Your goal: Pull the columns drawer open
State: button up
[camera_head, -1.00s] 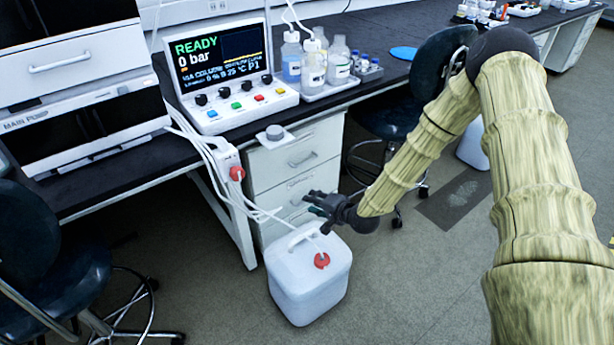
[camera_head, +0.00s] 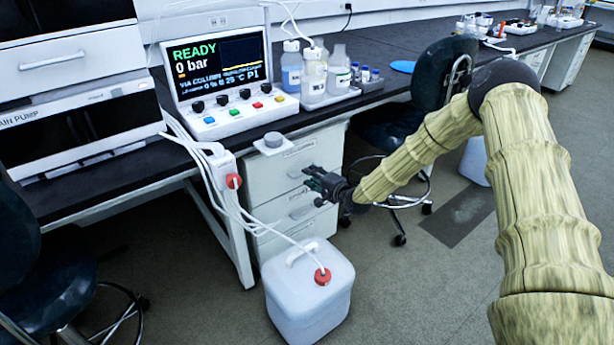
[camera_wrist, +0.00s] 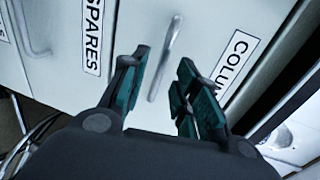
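The columns drawer is the top drawer (camera_head: 275,180) of the white unit under the bench, and it is shut. In the wrist view its partly covered "COLU" label (camera_wrist: 236,60) is on the right, and its metal bar handle (camera_wrist: 165,60) is in the middle. My gripper (camera_head: 314,180) is in front of the drawer at about handle height. In the wrist view my gripper (camera_wrist: 164,62) is open, with the handle appearing between its two dark green fingers. I cannot tell whether the fingertips reach past the bar; no grip shows.
The spares drawer, marked by its label (camera_wrist: 92,35), is just below. A white jug (camera_head: 308,295) with a red cap and tubes stands on the floor before the unit. A dark chair (camera_head: 440,85) is to the right.

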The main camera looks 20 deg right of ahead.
jog(key=shift+x, duration=1.8)
grip_shut()
